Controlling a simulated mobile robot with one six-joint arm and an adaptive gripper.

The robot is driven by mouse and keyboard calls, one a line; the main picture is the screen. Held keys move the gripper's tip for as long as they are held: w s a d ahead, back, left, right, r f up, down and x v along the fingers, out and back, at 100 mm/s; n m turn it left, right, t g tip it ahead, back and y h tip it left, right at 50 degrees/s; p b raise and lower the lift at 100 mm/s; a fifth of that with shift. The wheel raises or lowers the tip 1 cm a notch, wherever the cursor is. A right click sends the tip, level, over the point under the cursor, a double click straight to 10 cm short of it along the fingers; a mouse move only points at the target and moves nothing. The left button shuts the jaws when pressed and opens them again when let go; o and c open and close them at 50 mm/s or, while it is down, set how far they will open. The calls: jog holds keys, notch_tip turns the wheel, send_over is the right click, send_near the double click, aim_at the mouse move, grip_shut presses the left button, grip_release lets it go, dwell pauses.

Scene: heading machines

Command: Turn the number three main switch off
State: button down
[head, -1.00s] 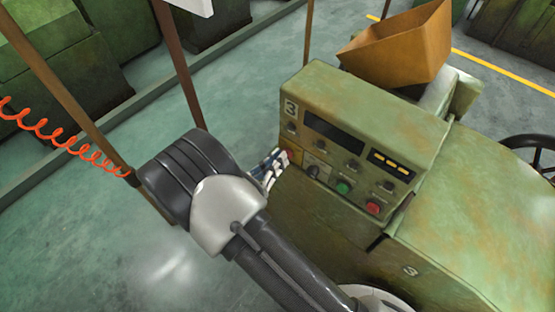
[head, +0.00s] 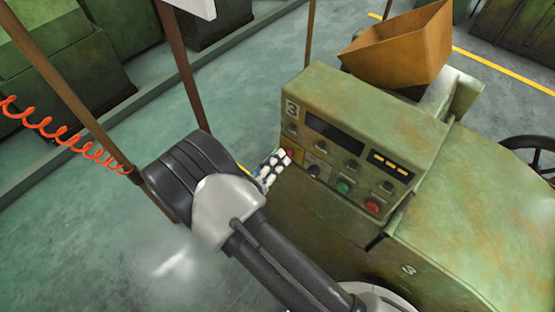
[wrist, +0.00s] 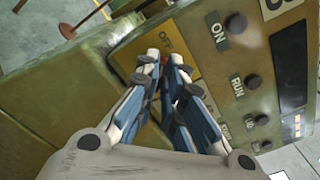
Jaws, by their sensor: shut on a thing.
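The number three machine (head: 340,105) is green and worn, with a "3" plate at the left of its control panel. Its main switch (head: 288,154) is a small red knob on a yellow plate at the panel's lower left corner. In the wrist view the yellow plate (wrist: 177,43) shows "OFF", with "ON" to the right of it. My gripper (head: 281,160) reaches the switch from the left. In the wrist view my gripper (wrist: 165,66) has its fingers closed around the knob, which they mostly hide. I cannot read the knob's angle.
Right of the switch are a black knob (head: 313,171), a green button (head: 343,187) and a red button (head: 373,207). An orange hopper (head: 400,48) stands behind. Brown posts (head: 180,65) and a coiled red hose (head: 60,140) are at the left. Floor is clear between.

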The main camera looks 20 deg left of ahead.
dwell(0.3)
jog(key=c, duration=1.7)
grip_release()
jog(key=v, duration=1.2)
jog(key=shift+d, duration=0.1)
